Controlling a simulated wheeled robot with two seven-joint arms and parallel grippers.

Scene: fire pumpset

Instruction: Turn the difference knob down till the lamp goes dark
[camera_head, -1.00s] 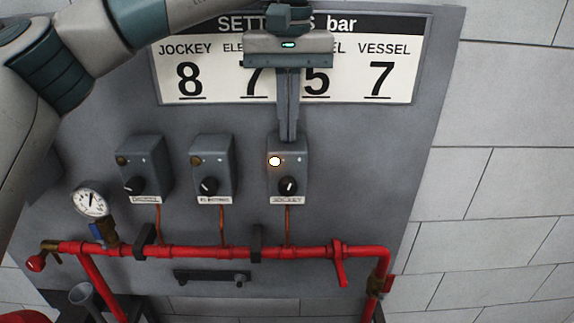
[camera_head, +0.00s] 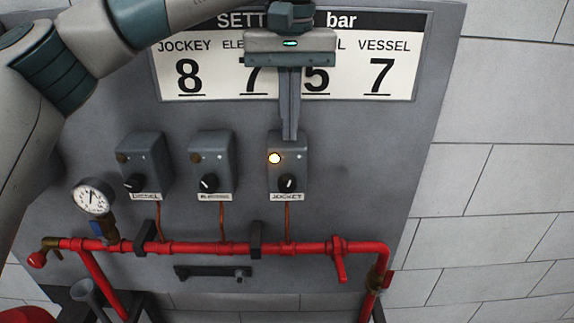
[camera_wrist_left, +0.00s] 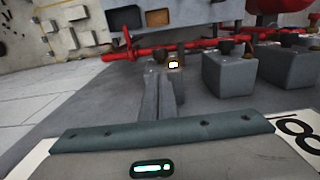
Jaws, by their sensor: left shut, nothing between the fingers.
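The jockey switch box (camera_head: 301,150) is the rightmost of three grey boxes on the panel. Its round lamp (camera_head: 274,158) is lit and also glows in the wrist view (camera_wrist_left: 174,64). A black knob (camera_head: 288,183) with a pale pointer sits on the box below the lamp, above the name plate. I cannot tell which knob is the difference knob. My left gripper (camera_head: 289,136) points down from above, its fingers shut and empty, tips overlapping the top of this box in the head view. Its fingers (camera_wrist_left: 164,100) also show in the wrist view. My right gripper is not in view.
Two similar boxes, diesel (camera_head: 145,160) and electric (camera_head: 213,160), stand to the left with unlit lamps. A pressure gauge (camera_head: 93,196) is at far left. A red pipe (camera_head: 190,251) runs below. The settings sign (camera_head: 380,60) is behind my gripper.

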